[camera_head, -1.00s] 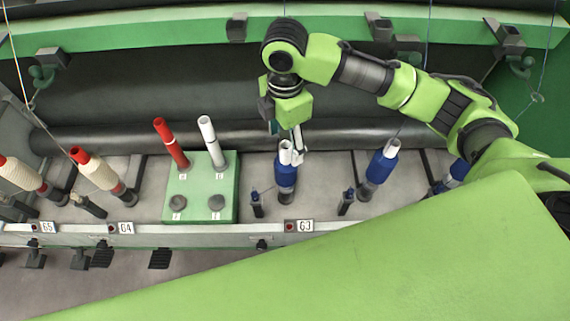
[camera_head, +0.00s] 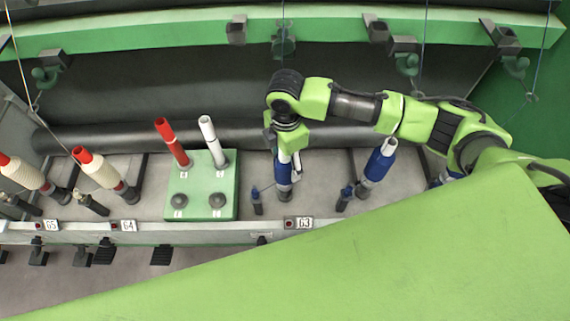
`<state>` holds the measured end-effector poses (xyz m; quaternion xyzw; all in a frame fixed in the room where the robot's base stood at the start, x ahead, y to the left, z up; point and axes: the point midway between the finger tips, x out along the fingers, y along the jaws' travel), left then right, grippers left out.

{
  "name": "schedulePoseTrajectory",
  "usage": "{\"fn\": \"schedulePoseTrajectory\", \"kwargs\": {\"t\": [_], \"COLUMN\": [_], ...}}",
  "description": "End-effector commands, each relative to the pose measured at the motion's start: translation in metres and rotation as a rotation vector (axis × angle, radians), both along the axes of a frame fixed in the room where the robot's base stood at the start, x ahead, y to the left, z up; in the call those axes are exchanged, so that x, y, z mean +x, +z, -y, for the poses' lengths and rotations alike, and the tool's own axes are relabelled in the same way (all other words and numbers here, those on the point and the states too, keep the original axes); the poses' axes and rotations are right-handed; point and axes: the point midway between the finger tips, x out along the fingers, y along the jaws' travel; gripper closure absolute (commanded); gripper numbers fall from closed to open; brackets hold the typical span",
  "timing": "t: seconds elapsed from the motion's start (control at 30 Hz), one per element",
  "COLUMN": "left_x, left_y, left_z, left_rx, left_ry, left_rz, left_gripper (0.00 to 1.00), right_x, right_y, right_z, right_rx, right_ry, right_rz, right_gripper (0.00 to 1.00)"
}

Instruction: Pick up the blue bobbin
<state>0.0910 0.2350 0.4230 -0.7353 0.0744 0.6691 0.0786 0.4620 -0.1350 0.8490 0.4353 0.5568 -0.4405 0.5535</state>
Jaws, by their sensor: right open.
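A blue bobbin with a white top (camera_head: 284,179) stands on its spindle behind the label 63. My right gripper (camera_head: 289,163) points down from above at the bobbin's top. Its fingers are open and overlap the white top in the picture; one finger shows just right of it. The bobbin's upper end is partly hidden by the gripper, and I cannot tell whether they touch. Another blue bobbin with a white top (camera_head: 379,163) leans on a spindle to the right. My left gripper is not in view.
A green holder block (camera_head: 228,180) carries a red tube (camera_head: 172,143) and a white tube (camera_head: 212,141), with two pegs in front. Cream-wound bobbins with red tops (camera_head: 100,171) stand at the left. A green rail (camera_head: 150,37) crosses the back. My green arm covers the lower right.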

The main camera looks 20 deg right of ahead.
Motion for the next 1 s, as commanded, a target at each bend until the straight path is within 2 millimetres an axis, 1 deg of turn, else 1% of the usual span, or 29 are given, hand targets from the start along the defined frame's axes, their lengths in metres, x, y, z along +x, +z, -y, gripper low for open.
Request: {"fn": "schedulePoseTrajectory", "kwargs": {"t": [0.03,0.07,0.1,0.17,0.2,0.5,0.67,0.77,0.83,0.97,1.0], "left_x": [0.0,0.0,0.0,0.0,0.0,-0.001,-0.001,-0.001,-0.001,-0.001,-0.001], "left_y": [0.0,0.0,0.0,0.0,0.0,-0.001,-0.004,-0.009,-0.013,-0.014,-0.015], "left_z": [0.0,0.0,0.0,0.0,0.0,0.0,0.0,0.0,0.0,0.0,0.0], "left_rx": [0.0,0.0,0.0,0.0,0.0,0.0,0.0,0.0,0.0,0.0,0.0], "left_ry": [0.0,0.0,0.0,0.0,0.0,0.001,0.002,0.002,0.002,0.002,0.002], "left_rz": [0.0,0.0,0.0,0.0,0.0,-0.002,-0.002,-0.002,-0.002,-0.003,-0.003], "left_gripper": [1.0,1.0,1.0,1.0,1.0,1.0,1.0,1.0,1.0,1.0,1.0], "right_x": [0.0,0.0,0.0,0.0,0.0,0.0,0.001,0.002,0.002,-0.016,-0.022], "right_y": [0.0,0.0,0.0,0.0,0.0,0.002,0.009,0.02,0.031,0.055,0.064], "right_z": [0.0,0.0,0.0,0.0,0.0,0.0,0.0,-0.001,-0.001,-0.013,-0.018], "right_rx": [0.0,0.0,0.0,0.0,0.0,0.0,0.001,0.002,0.002,0.005,0.005], "right_ry": [0.0,0.0,0.0,0.0,0.0,0.0,0.0,0.001,0.002,0.007,0.007], "right_rz": [0.0,0.0,0.0,0.0,0.0,0.001,0.002,0.004,0.005,0.003,0.004], "right_gripper": [0.46,0.54,0.64,0.8,0.85,0.85,0.85,0.85,0.85,0.85,0.85]}}
